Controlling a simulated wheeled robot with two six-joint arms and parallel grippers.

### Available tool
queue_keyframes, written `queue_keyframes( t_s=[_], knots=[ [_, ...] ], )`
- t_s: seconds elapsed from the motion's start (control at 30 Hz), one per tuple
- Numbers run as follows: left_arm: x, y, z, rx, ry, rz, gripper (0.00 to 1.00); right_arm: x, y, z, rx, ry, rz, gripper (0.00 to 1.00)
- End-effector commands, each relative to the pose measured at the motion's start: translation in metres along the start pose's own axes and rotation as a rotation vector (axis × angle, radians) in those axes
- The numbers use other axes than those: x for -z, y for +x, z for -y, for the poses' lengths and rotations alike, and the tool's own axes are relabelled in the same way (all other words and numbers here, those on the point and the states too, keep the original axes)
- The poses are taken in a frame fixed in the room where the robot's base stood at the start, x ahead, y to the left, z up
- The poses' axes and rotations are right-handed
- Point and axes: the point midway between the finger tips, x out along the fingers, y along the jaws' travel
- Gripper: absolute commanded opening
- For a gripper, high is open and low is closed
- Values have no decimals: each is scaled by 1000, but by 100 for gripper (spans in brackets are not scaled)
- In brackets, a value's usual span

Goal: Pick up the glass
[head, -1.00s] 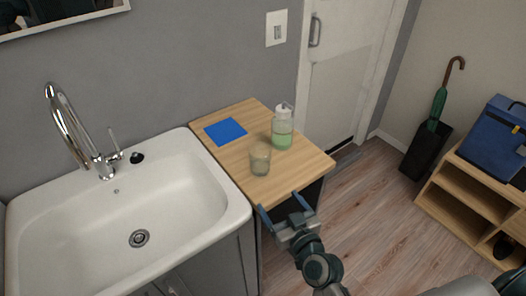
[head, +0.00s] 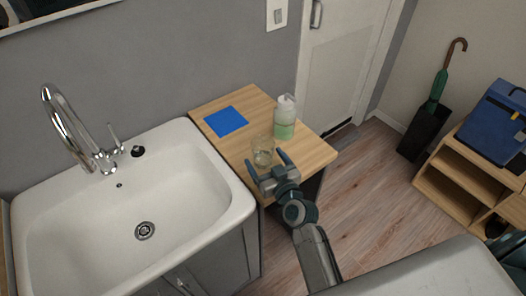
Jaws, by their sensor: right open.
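The glass (head: 263,150) is a small clear tumbler standing upright on the wooden cabinet top (head: 300,160), near its front edge. My right gripper (head: 266,164) is open at the front of the glass, with one finger to the left and the other to the right of its near side. I cannot tell whether the fingers touch it. The lower part of the glass is partly hidden by the gripper. My left gripper is not in view.
A soap bottle (head: 285,118) with green liquid stands just behind and right of the glass. A blue square (head: 226,121) lies flat at the back left of the top. A white sink (head: 60,215) with a chrome faucet (head: 75,135) adjoins on the left.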

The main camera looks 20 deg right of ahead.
Motion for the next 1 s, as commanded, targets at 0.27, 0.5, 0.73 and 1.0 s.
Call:
queue_keyframes(
  t_s=[0.27, 0.5, 0.73, 1.0],
  knots=[
    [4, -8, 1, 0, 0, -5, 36, 0, 21, 0, 0, 1, 0, 82],
    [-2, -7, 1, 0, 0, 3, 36, 0, 21, 0, 0, 1, 0, 64],
    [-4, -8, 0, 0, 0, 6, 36, 0, 21, 0, 0, 1, -1, 28],
    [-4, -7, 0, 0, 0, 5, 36, 0, 21, 0, 0, 2, -1, 28]
  ],
)
